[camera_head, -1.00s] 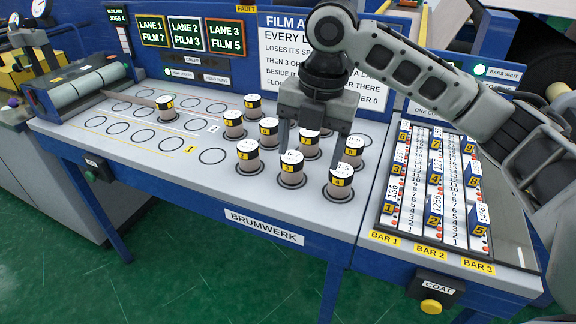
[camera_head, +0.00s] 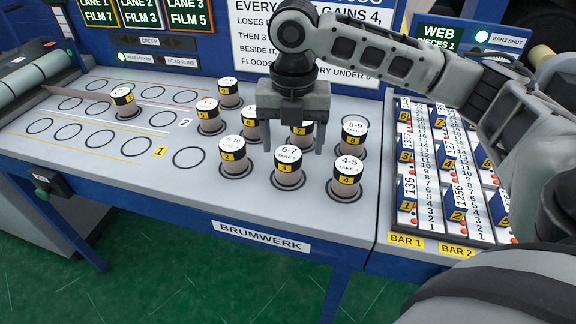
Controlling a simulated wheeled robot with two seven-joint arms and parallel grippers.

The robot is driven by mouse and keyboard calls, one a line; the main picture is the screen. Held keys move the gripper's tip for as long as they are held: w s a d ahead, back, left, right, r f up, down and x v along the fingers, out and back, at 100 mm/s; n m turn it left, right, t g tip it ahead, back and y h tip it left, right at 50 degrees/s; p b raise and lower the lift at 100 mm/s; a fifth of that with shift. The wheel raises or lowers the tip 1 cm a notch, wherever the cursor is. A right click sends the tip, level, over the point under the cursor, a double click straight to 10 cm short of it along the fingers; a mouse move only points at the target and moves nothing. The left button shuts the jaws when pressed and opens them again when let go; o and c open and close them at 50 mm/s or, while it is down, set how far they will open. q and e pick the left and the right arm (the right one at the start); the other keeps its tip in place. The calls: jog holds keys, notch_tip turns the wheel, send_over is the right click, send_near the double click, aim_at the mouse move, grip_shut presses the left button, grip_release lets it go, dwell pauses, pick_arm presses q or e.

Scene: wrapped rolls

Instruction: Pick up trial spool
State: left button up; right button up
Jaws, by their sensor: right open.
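Several white-topped spools with black bands and yellow number tags stand upright in ringed spots on the grey table (camera_head: 90,165). The front row holds spool 2 (camera_head: 233,158), spool 3 (camera_head: 287,168) and spool 4 (camera_head: 346,177). Behind them are spool 5 (camera_head: 209,116), spool 6 (camera_head: 250,123), spool 7 (camera_head: 301,133) and spool 8 (camera_head: 352,137). One more spool (camera_head: 123,102) stands apart at left. My right gripper (camera_head: 293,146) points down, open and empty, above the spools near 3, 6 and 7, partly hiding 6 and 7. My left gripper is out of view.
Empty rings fill the table's left part. A rack of numbered bars (camera_head: 450,170) with blue clips stands at right. A roller (camera_head: 30,75) is at far left. A sign (camera_head: 330,40) and lane displays (camera_head: 135,12) stand behind.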

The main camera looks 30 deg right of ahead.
aim_at(288, 155)
jog(key=f, duration=0.2)
jog(key=a+f, duration=0.1)
jog(key=f, duration=0.1)
jog(key=shift+w+f, duration=0.1)
jog(key=shift+d+f, duration=0.1)
jog(key=shift+f, duration=0.5)
jog(key=c, duration=1.1)
